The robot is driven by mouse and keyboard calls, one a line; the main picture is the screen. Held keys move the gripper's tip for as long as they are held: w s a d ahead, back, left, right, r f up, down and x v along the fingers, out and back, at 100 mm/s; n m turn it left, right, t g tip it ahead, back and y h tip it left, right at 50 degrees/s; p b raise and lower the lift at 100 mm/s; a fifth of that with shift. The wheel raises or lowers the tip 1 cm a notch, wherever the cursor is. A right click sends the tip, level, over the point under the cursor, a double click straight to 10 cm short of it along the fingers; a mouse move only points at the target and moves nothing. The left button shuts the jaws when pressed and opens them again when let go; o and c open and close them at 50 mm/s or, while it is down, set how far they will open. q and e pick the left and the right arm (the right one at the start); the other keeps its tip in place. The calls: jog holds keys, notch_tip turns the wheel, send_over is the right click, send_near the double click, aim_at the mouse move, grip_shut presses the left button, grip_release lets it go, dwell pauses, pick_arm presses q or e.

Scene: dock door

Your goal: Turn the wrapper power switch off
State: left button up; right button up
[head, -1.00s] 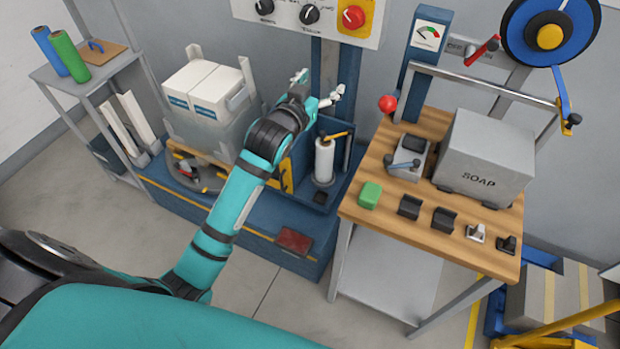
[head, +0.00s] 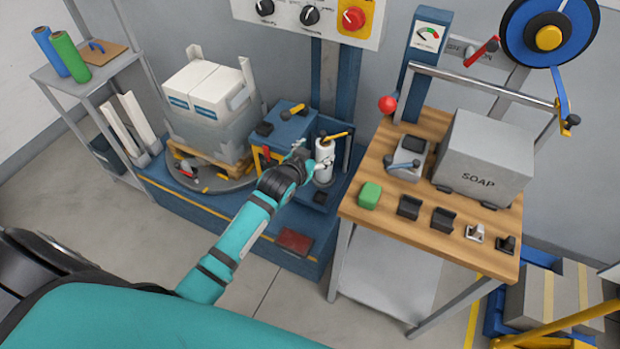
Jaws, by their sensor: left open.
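A pale control panel (head: 285,12) at the top of the head view carries two black rotary knobs and a red rotary knob (head: 354,18) on a yellow plate. The labels are cut off or too small to read, so I cannot tell which is the power switch. My left gripper (head: 312,157) is open, well below the panel, with its fingers close to the white film roll (head: 324,170); I cannot tell whether they touch. My right gripper is out of view.
A wrapped load of white boxes (head: 205,90) stands on a pallet and turntable to the left. A wooden workbench (head: 375,205) with a grey SOAP box (head: 483,160) and a red ball knob (head: 387,104) is on the right. A shelf rack (head: 60,75) stands far left.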

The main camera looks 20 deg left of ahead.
pick_arm(q)
notch_tip(320, 180, down, 7)
jog(key=s+g, duration=0.1)
jog(key=s, duration=0.2)
jog(key=shift+f, duration=0.2)
jog(key=shift+w, duration=0.1)
jog(key=s+f+g, duration=0.6)
jog(key=s+f, duration=1.4)
jog(key=f, duration=0.4)
jog(key=s+f+g, duration=0.2)
jog(key=s+f, duration=0.4)
jog(key=s, duration=0.9)
jog(key=s+f+m+g, duration=0.1)
jog(key=s+f, duration=0.4)
jog(key=s, duration=1)
jog(key=shift+f+m+g, duration=0.3)
jog(key=shift+f+g, duration=0.05)
jog(key=shift+g, duration=0.55)
jog(key=shift+w, duration=0.1)
